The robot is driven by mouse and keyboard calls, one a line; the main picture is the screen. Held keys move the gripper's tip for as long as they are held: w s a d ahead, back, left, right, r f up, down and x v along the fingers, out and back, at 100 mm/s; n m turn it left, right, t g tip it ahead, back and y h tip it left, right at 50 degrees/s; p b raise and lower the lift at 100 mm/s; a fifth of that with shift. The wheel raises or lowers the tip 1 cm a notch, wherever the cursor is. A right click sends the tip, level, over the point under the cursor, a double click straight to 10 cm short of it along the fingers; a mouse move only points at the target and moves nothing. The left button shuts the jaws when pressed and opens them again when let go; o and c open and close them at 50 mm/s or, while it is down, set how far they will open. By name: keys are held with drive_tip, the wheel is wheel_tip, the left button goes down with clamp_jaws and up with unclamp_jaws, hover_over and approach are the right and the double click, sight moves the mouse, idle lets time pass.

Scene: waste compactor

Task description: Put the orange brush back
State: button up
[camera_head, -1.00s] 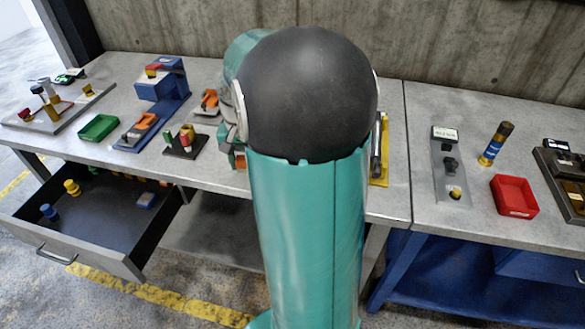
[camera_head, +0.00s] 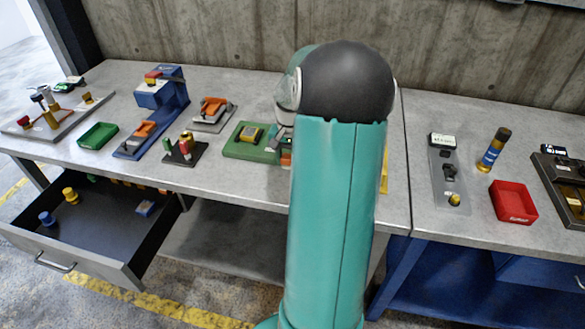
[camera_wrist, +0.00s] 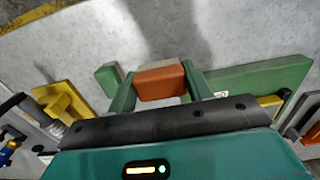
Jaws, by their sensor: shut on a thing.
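My gripper (camera_wrist: 160,92) is shut on an orange block-shaped thing in the wrist view, which I take to be the orange brush (camera_wrist: 160,80). Its two green fingers stand on either side of it. In the head view, my gripper (camera_head: 285,150) is above the bench, at the right end of the green board, and mostly hidden by my arm. The brush's lower part, and whether it touches anything below, cannot be told.
A green board (camera_head: 245,151) carries a yellow-black device (camera_head: 251,134). A yellow stand (camera_wrist: 62,100) shows beside my gripper in the wrist view. An open drawer (camera_head: 95,225) juts out at front left.

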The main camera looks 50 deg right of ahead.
drive_tip(key=shift+w+d+f, duration=0.2)
drive_tip(key=shift+d+f, duration=0.2)
drive_tip(key=shift+f, duration=0.15)
drive_tip(key=shift+w+d+f, duration=0.15)
drive_tip(key=shift+d+f, duration=0.25)
drive_tip(key=shift+f, duration=0.1)
drive_tip(key=shift+d+f, duration=0.15)
drive_tip(key=shift+f, duration=1.45)
drive_tip(key=shift+f, duration=0.1)
drive_tip(key=o, duration=0.9)
drive_tip(key=shift+o, duration=0.2)
wheel_tip(320, 180, up, 12)
